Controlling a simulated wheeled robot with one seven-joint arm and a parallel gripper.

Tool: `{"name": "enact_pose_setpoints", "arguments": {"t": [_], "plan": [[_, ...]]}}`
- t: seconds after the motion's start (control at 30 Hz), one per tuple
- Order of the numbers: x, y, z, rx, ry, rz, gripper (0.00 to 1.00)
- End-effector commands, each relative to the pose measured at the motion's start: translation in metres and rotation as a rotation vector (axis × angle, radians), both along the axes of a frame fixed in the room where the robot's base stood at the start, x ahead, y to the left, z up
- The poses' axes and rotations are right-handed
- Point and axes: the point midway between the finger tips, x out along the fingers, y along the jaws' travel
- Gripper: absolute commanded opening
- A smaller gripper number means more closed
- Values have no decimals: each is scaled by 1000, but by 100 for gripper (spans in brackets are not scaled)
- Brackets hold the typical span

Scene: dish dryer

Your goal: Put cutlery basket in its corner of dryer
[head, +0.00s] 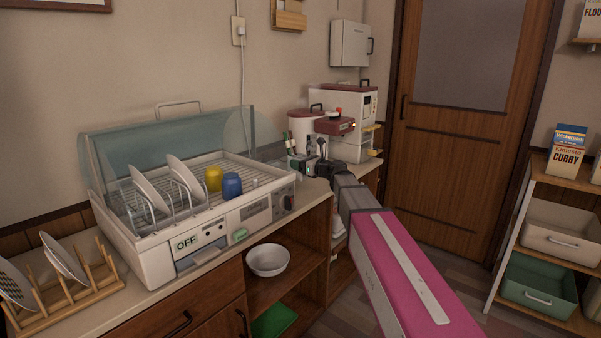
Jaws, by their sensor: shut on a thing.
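The dish dryer (158,266) stands on the counter at the left, its clear cover raised. Plates (150,188) stand in its wire rack at the left. A yellow cup (213,178) and a blue cup (232,185) stand near its middle. My gripper (297,163) is just beyond the dryer's right end, shut on what looks like the cutlery basket. Upright green and dark handles (288,141) show above it. The basket body is small and mostly hidden by my gripper, so its tilt and its contact with the counter cannot be told.
A white rice cooker (303,122) and a white appliance (355,140) stand behind and right of my gripper. A wooden plate stand (75,297) with plates is left of the dryer. The right part of the dryer rack (262,176) is bare.

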Motion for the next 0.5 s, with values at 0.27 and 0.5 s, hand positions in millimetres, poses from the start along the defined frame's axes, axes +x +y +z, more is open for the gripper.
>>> {"name": "enact_pose_setpoints", "arguments": {"t": [0.27, 0.5], "plan": [[0, 0, -29, 0, 2, 0, 46], [0, 0, -36, -1, -1, 0, 46]]}}
